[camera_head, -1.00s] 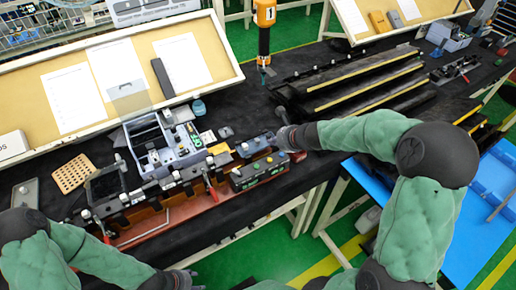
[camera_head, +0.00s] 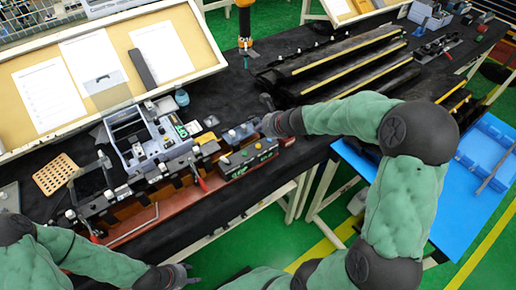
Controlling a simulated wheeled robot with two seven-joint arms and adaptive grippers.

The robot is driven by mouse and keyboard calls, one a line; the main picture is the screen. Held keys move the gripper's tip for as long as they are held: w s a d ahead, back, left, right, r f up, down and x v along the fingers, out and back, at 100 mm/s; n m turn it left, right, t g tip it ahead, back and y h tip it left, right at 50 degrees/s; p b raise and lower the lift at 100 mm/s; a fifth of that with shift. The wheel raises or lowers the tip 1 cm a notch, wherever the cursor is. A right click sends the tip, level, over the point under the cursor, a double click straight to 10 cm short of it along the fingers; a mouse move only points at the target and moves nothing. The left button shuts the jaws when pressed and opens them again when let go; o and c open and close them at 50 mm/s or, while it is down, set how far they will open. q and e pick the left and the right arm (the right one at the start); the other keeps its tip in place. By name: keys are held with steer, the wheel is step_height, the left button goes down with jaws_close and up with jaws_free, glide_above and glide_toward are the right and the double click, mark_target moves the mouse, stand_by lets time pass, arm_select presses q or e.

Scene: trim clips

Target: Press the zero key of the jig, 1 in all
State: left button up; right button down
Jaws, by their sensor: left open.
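The jig (camera_head: 150,205) is a long black fixture on a reddish-brown base along the table's front edge, with clamps and several small knobs on it. I cannot make out the zero key. My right gripper (camera_head: 264,121) is beside the bluish unit, at the jig's right end; its fingers are too small and dark to read. My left gripper (camera_head: 187,273) is open and low, in front of the table and apart from the jig.
A grey bin unit (camera_head: 126,126) stands behind the jig. A tan perforated plate (camera_head: 55,175) lies at the left. Black stepped rails with yellow strips (camera_head: 345,65) fill the table's back right. A tilted paper board (camera_head: 115,95) lines the back.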

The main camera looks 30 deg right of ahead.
mark_target(260, 146)
arm_select(q)
steer(key=shift+f+b, duration=2.6)
steer(key=shift+f, duration=0.35)
arm_select(e)
steer(key=shift+f, duration=3)
arm_select(q)
steer(key=shift+f, duration=0.1)
arm_select(e)
steer(key=shift+f, duration=0.1)
arm_select(q)
steer(key=shift+f+b, duration=0.25)
steer(key=shift+b, duration=0.1)
arm_select(e)
steer(key=shift+f, duration=0.3)
arm_select(q)
steer(key=shift+f+b, duration=0.4)
arm_select(e)
steer(key=shift+f, duration=0.45)
arm_select(q)
steer(key=shift+r, duration=0.15)
arm_select(e)
steer(key=shift+r, duration=0.15)
arm_select(q)
steer(key=shift+r+p, duration=0.7)
steer(key=shift+p, duration=0.15)
arm_select(e)
steer(key=shift+r, duration=0.75)
